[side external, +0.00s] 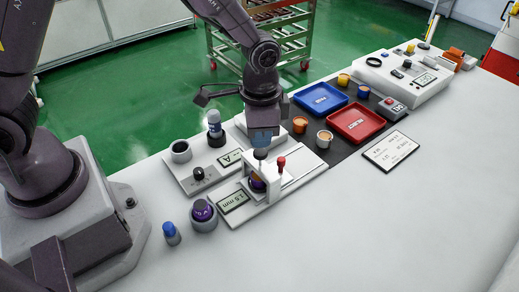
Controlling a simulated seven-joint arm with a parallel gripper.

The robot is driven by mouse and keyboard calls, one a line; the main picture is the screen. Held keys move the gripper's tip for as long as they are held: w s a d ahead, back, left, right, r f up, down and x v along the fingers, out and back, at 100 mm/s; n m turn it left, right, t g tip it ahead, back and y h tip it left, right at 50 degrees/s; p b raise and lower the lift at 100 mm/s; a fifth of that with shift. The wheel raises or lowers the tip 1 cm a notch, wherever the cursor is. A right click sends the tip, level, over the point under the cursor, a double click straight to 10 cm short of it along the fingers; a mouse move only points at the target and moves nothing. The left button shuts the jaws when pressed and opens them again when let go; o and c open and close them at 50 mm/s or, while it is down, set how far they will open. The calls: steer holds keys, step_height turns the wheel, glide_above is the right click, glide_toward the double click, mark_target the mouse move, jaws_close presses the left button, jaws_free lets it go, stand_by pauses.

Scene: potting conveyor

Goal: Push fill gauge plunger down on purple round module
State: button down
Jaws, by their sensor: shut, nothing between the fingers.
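The fill gauge is a white stand (290,183) with a small display (233,202) that seems to read 1.5 mm. A purple round module (257,183) with some orange sits in it, partly hidden by the white upright. My gripper (261,152) is shut and empty, pointing down directly above this module at the top of the gauge. The plunger is hard to make out beneath the fingers, and I cannot tell whether they touch it. A red-topped post (281,163) stands just right of the gripper. Another purple round piece (203,213) sits in a grey holder at the front left.
A blue-capped piece (170,231) stands at the front left. Blue (320,98) and red (355,124) trays lie at the right. The front table is clear.

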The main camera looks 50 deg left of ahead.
mark_target(260, 152)
steer(key=shift+r, duration=2.45)
steer(key=s+a+r+n+t, duration=0.2)
steer(key=s+a+r, duration=0.3)
steer(key=s+r, duration=0.3)
steer(key=s+a+r+n+t, duration=0.3)
steer(key=s+a+r+n, duration=0.1)
steer(key=s+r, duration=0.4)
steer(key=shift+a+r+t, duration=0.15)
steer(key=shift+a+t, duration=0.15)
steer(key=shift+a, duration=0.2)
